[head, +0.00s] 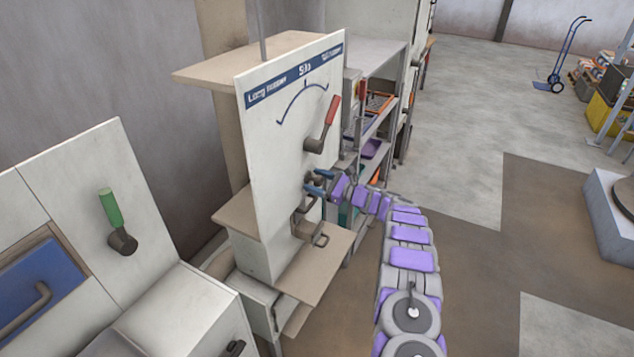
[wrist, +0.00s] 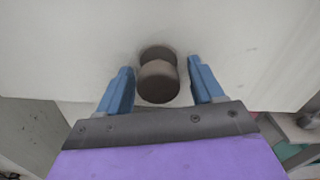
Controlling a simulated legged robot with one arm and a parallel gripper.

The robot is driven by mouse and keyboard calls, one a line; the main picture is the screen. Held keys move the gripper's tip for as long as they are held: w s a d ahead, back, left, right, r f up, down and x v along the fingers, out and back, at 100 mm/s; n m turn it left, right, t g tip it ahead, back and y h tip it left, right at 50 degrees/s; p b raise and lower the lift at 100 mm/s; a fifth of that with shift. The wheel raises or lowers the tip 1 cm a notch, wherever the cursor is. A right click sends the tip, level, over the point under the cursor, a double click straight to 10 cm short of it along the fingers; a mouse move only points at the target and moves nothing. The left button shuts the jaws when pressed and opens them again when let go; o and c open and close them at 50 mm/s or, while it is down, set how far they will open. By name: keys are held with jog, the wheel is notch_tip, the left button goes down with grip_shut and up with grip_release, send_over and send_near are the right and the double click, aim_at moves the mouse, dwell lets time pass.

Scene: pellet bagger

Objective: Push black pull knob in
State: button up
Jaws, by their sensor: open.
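The dark pull knob (wrist: 158,82) stands out from the white panel in the wrist view, with a round end facing the camera and a second round dark part behind it at the panel. My gripper (wrist: 160,68) is open, with one blue finger on each side of the knob. There are visible gaps between the fingers and the knob. In the head view my gripper (head: 316,182) is at the lower right part of the white panel (head: 275,150) marked "Silo". The knob is mostly hidden there by the fingers.
A red-handled lever (head: 329,125) sits above my gripper on the panel. A metal bracket or handle (head: 310,228) is just below it, over a beige ledge (head: 315,262). A shelf rack (head: 375,125) stands behind. A green-handled lever (head: 112,220) is at left. Open floor lies right.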

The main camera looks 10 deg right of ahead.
jog(key=p+v, duration=0.1)
jog(key=v, duration=1.6)
jog(key=shift+d+p, duration=0.2)
jog(key=shift+p, duration=0.15)
jog(key=shift+a, duration=0.1)
